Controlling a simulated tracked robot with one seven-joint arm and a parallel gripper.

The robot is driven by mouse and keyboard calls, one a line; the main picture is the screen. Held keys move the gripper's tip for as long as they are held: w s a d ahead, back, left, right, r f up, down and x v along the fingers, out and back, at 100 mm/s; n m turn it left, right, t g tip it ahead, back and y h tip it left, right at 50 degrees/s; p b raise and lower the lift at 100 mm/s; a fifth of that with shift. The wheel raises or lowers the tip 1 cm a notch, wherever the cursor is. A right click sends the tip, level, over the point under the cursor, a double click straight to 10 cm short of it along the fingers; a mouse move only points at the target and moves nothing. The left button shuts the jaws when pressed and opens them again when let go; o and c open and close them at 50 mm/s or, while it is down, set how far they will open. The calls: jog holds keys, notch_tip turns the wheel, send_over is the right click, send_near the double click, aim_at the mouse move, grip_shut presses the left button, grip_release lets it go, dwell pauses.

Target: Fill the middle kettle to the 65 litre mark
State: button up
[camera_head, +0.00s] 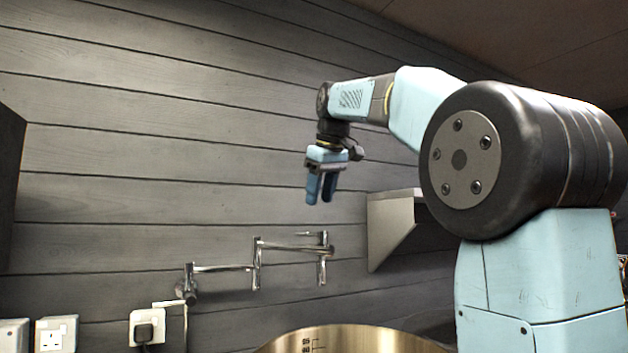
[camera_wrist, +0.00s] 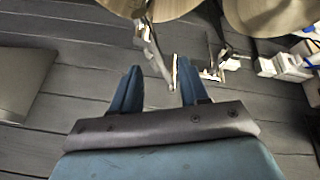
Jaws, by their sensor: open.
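A large brass-coloured kettle (camera_head: 350,341) shows at the bottom of the head view, with dark scale marks inside its rim; its water level is hidden. Two round kettles, one left (camera_wrist: 160,8) and one right (camera_wrist: 265,14), are cut off at the top of the wrist view. I cannot tell which is the middle one. A jointed metal filler tap (camera_head: 255,262) is fixed to the wall, its spout end hanging down at the right; it also shows in the wrist view (camera_wrist: 152,48). My gripper (camera_head: 321,198) is open and empty, pointing down, above and apart from the tap.
A grey wall shelf (camera_head: 392,228) is right of the tap and below my arm. Wall sockets, one with a plug (camera_head: 145,330), are at the lower left. A dark panel (camera_head: 10,170) stands at the left edge. The plank wall above the tap is bare.

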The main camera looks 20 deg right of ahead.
jog(key=w+r+n, duration=0.1)
jog(key=w+r, duration=0.2)
jog(key=w, duration=0.1)
jog(key=x, duration=1.3)
jog(key=shift+w, duration=0.2)
jog(key=shift+c, duration=0.3)
grip_shut()
